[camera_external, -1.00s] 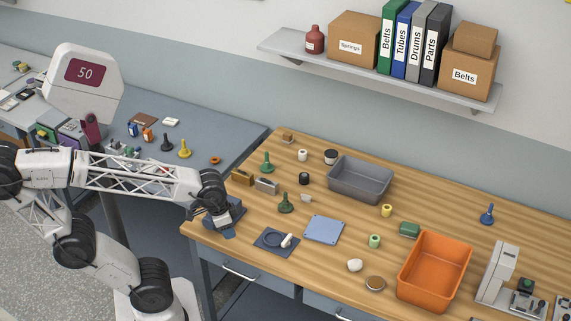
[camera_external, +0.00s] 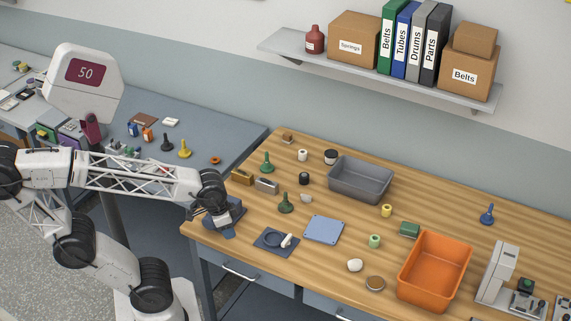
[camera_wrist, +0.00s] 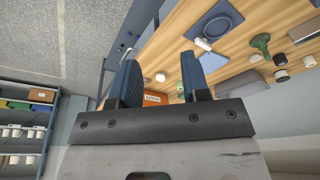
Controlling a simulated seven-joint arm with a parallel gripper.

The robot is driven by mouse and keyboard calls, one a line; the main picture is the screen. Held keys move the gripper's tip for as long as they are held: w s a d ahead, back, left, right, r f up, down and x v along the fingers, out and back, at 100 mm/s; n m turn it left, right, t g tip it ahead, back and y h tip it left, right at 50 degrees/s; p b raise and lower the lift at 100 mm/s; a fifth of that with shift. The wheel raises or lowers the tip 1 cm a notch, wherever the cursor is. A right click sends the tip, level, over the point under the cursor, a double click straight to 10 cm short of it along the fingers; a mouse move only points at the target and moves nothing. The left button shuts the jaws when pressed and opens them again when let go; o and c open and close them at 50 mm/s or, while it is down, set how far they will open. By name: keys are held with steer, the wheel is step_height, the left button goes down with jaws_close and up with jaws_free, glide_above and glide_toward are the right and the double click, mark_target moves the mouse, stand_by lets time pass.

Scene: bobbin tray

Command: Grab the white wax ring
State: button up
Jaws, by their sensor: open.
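A small off-white rounded piece (camera_external: 355,265) lies on the wooden bench left of the orange bin; it looks most like the white wax ring, but I cannot make out a hole. A pale round piece (camera_wrist: 160,76) in the wrist view, between my fingers and far beyond them, may be the same one. My gripper (camera_external: 233,222) is open and empty at the bench's left end, well left of the off-white piece. In the wrist view its two blue fingers stand apart (camera_wrist: 158,68).
A dark blue mat (camera_external: 265,249) with a dark ring and a white item lies just right of my gripper.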

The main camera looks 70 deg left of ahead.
steer(key=o, duration=0.6)
steer(key=shift+c, duration=0.2)
steer(key=w+a+r+n+g, duration=0.15)
steer(key=w+a+n, duration=0.35)
steer(key=w+a, duration=0.8)
steer(key=w+a+r+n, duration=0.3)
steer(key=w+a, duration=0.5)
steer(key=w, duration=0.9)
steer(key=w+a+f+n, duration=0.3)
steer(key=w+a+f, duration=0.15)
steer(key=a, duration=0.45)
steer(key=w+a+f+n, duration=0.3)
steer(key=w+a, duration=0.3)
steer(key=a, duration=0.3)
steer(key=w+a+f+n, duration=0.1)
steer(key=a+f, duration=0.2)
steer(key=a, duration=0.3)
steer(key=w+a+f+n, duration=0.1)
steer(key=a+f+n, duration=0.1)
steer(key=a+f, duration=0.2)
steer(key=w+a+f+n+g, duration=0.1)
steer(key=a+f, duration=0.3)
steer(key=a, duration=0.6)
steer(key=shift+w+a+f+n, duration=0.2)
steer(key=shift+w+a+n, duration=0.05)
steer(key=shift+w+n, duration=0.15)
